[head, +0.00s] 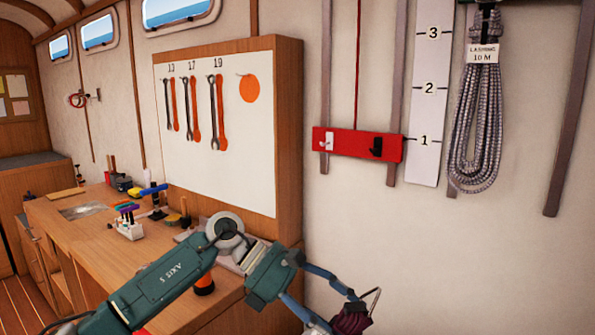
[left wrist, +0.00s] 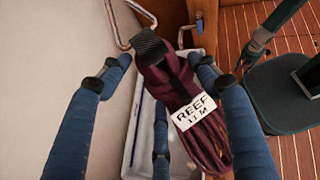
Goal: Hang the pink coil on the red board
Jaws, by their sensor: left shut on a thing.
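My left gripper (head: 340,312) is low in the head view, to the right of the bench, with a dark maroon coil (head: 352,321) at its fingers. In the left wrist view the gripper (left wrist: 160,75) is shut on this coil (left wrist: 185,110). The coil has a black band, a bent metal hanger at its top and a white tag reading "REEF 11 M". It looks maroon; no clearly pink coil shows. The red board (head: 360,144) is on the wall, above and apart from the gripper. It has a white hook (head: 326,141) and a black hook (head: 376,146). My right gripper is out of view.
A grey rope coil (head: 478,120), tagged "LASHING 10 M", hangs right of the white number strip (head: 428,95). A tool board (head: 220,150) with wrenches stands over the cluttered bench (head: 75,235). The left wrist view shows a white bin (left wrist: 135,150) below the coil.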

